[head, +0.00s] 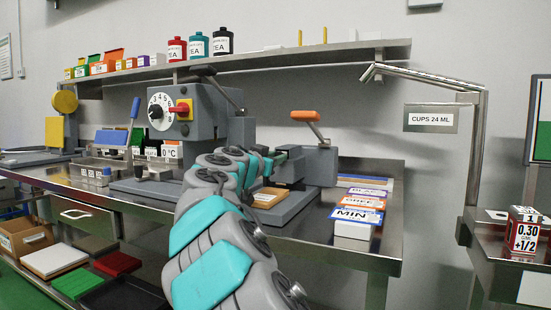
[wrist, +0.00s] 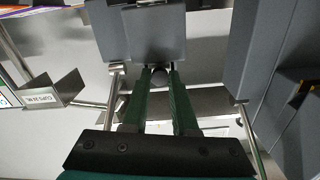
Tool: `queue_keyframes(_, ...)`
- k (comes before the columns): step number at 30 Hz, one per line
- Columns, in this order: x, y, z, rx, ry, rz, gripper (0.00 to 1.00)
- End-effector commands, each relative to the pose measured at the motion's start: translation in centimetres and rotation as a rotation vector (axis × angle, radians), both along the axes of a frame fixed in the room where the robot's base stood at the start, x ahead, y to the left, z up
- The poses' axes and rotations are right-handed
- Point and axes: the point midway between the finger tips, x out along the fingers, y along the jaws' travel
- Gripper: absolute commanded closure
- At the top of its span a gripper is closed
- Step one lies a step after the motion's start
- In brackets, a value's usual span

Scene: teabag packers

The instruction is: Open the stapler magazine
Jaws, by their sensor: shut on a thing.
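The grey stapler (head: 318,163) stands on the steel bench in the head view, with an orange-ended lever (head: 305,116) raised on top. My arm reaches across in front of its left side and hides part of it. My gripper (head: 282,154) is small there, at the stapler's left side. In the wrist view my gripper (wrist: 160,74) has its two dark green fingers closed around a small dark round knob (wrist: 158,79). The knob sits at the near edge of a grey block (wrist: 155,35), which looks like the stapler's magazine. I cannot tell whether the magazine has slid out.
A grey machine with a numbered dial (head: 160,110) stands left of my arm. Several label cards (head: 358,215) lie on the bench to the right. A shelf (head: 290,55) runs above. In the wrist view, metal rods (wrist: 112,98) flank the fingers and a grey wall (wrist: 256,50) is close on the right.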

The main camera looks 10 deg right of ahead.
Motion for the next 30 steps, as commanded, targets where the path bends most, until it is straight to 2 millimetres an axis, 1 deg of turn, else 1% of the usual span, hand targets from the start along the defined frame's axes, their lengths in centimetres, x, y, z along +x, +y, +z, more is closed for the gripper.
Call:
queue_keyframes(2,-0.2,0.2,-0.1,0.000,-0.002,0.001,1.00)
queue_keyframes(5,-1.2,1.0,-0.3,-0.001,-0.005,0.003,1.00)
queue_keyframes(12,-5.1,3.9,-0.3,-0.002,-0.007,0.005,1.00)
queue_keyframes(16,-6.7,4.9,-0.1,-0.002,-0.007,0.004,1.00)
queue_keyframes(20,-7.3,5.2,0.1,-0.001,-0.003,0.001,1.00)
queue_keyframes(28,-7.2,5.2,0.1,-0.001,-0.001,0.001,1.00)
queue_keyframes(29,-7.2,5.2,0.1,-0.001,-0.001,0.001,0.70)
queue_keyframes(30,-7.2,5.2,0.1,-0.001,-0.001,0.001,0.66)
